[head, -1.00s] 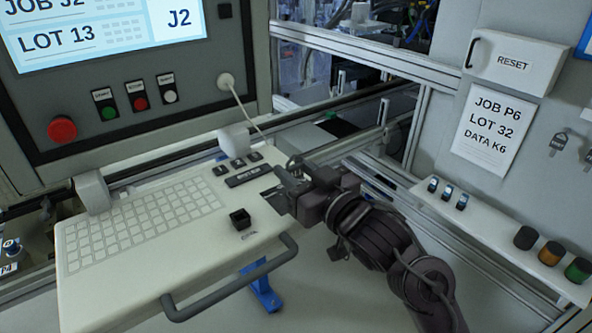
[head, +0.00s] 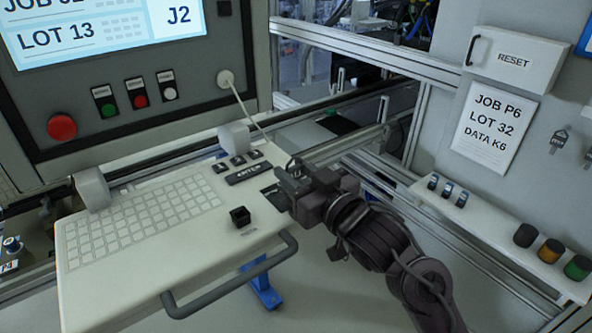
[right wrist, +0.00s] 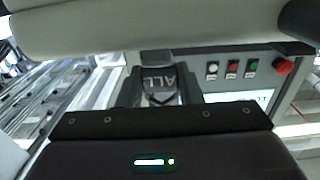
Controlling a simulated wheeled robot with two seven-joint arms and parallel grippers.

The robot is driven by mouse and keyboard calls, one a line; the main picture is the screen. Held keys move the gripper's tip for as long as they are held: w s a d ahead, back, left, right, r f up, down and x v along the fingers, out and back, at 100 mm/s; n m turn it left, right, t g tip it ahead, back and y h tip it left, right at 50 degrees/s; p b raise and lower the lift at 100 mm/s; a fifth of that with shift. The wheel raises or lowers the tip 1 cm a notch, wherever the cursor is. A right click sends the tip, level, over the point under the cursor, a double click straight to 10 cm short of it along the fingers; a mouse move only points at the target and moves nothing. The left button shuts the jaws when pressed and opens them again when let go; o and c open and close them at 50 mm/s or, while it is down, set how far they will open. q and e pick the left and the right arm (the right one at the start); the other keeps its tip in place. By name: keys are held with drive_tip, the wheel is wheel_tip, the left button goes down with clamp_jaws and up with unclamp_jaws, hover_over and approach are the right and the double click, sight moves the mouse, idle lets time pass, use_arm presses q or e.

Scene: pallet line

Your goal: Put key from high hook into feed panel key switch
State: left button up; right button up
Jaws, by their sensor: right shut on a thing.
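My right gripper (head: 283,186) is by the right side of the pale keyboard shelf, over a dark patch there. In the right wrist view it is shut on a grey key (right wrist: 158,82) whose head is marked "ALL"; the lettering appears upside down. The key's far end is hidden, so I cannot tell whether it touches anything. A small black square block (head: 240,217) stands on the shelf left of the gripper. I cannot make out a switch labelled feed panel. Another key (head: 559,141) hangs on the grey wall at right. My left gripper is not in view.
The keyboard shelf (head: 105,285) has a grey front handle (head: 235,280). Behind it is a screen panel with a red button (head: 62,127) and a plugged cable (head: 240,104). At right, a white ledge (head: 480,225) carries small switches and coloured knobs below a RESET box (head: 514,62).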

drive_tip(key=o, duration=1.6)
drive_tip(key=shift+c, duration=0.2)
drive_tip(key=p+v, duration=0.1)
drive_tip(key=v, duration=0.7)
idle(1.3)
idle(0.5)
